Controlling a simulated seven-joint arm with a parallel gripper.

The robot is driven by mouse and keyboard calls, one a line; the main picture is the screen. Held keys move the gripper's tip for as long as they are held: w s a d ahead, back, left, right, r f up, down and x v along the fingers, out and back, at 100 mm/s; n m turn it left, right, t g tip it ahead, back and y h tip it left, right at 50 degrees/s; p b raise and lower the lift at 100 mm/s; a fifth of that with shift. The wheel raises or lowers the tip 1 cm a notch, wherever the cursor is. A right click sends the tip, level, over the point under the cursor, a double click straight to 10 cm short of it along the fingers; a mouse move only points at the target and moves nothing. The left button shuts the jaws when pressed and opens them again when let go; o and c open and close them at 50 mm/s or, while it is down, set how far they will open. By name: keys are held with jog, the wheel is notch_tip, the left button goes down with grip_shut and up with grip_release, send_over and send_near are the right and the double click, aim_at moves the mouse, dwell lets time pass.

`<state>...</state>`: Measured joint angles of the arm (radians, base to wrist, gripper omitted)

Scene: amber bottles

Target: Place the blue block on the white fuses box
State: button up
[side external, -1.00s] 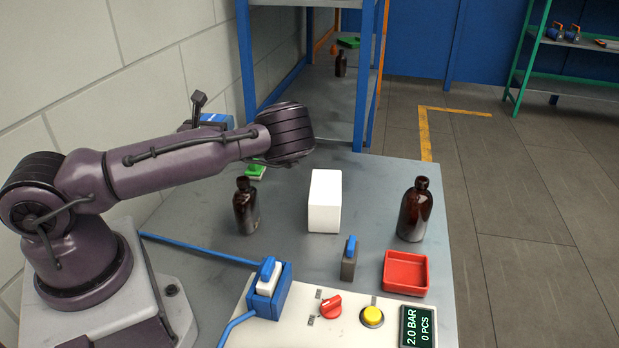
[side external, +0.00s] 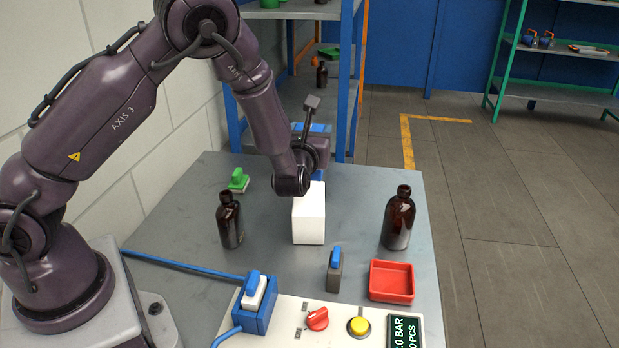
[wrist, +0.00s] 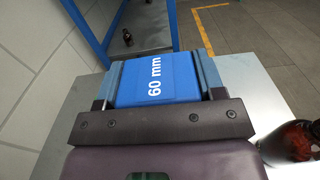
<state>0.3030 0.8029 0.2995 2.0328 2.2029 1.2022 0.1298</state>
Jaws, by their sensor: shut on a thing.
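The blue block (wrist: 155,82), marked "60 mm", is between the two fingers of my gripper (wrist: 156,66) in the wrist view. My gripper is shut on it. In the side external view my gripper (side external: 316,150) is at the far end of the white fuses box (side external: 309,221), and part of the blue block (side external: 318,128) shows behind it. The white box stands on the table; my wrist hides some of its far end. I cannot tell whether the block touches the box. The box is not visible in the wrist view.
Amber bottles stand left (side external: 231,222) and right (side external: 398,220) of the box. In front are a small grey-and-blue item (side external: 335,270), a red tray (side external: 391,281) and a control panel (side external: 285,333). A blue-framed shelf (side external: 351,110) stands behind the table.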

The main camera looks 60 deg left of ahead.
aim_at(317, 176)
jog(key=shift+f, duration=2.85)
jog(key=shift+f, duration=0.15)
jog(key=o, duration=1.1)
jog(key=shift+c, duration=0.2)
